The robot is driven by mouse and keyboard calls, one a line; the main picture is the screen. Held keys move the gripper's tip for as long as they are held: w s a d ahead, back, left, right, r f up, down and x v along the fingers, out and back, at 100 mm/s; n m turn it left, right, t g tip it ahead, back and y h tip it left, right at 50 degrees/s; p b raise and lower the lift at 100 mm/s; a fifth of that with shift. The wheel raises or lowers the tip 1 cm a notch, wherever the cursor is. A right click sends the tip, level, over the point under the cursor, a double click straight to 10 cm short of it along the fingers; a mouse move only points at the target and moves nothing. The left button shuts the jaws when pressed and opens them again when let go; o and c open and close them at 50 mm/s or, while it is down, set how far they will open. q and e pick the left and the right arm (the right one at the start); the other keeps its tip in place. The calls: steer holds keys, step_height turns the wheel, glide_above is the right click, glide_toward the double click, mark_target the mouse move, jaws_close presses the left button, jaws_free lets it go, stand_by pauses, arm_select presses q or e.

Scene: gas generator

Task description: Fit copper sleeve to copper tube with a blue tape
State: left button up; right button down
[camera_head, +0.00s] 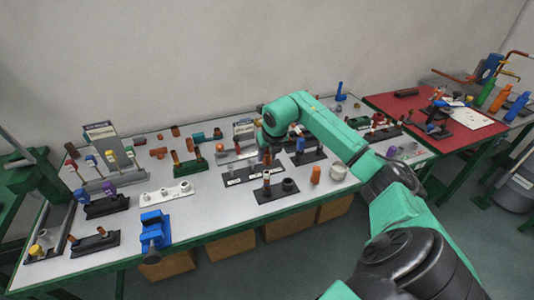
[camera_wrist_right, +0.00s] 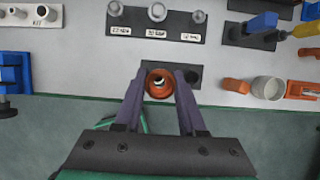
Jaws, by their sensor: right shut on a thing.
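My right gripper (camera_head: 266,163) is over the front middle of the table, pointing down. In the right wrist view its two fingers (camera_wrist_right: 159,95) are shut on a round copper sleeve (camera_wrist_right: 158,84), seen from above with its opening facing the camera. The sleeve is above a small black stand (camera_head: 287,195), which also shows in the wrist view (camera_wrist_right: 205,76). A copper-coloured upright piece (camera_head: 266,183) stands on the left of this stand, under the gripper. I cannot tell whether the sleeve touches it. No blue tape is clearly visible. My left gripper is not in view.
A labelled black rack (camera_head: 236,178) lies behind the stand. A white rack (camera_head: 167,194) and a blue vise (camera_head: 154,228) are to the left. An orange block (camera_head: 315,174) and a white cup (camera_head: 338,173) stand to the right. The table's front edge is close.

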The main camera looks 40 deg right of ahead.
mark_target(266, 172)
step_height(266, 172, down, 3)
steer(key=shift+w+a+r+b, duration=0.1)
steer(key=shift+b, duration=0.7)
steer(key=shift+f, duration=0.45)
steer(key=shift+b, duration=0.45)
steer(key=shift+f+b, duration=1.3)
steer(key=shift+f, duration=0.25)
steer(key=shift+c, duration=2.1)
jaws_free()
steer(key=b+v, duration=0.2)
steer(key=v, duration=1.2)
steer(key=shift+r, duration=0.35)
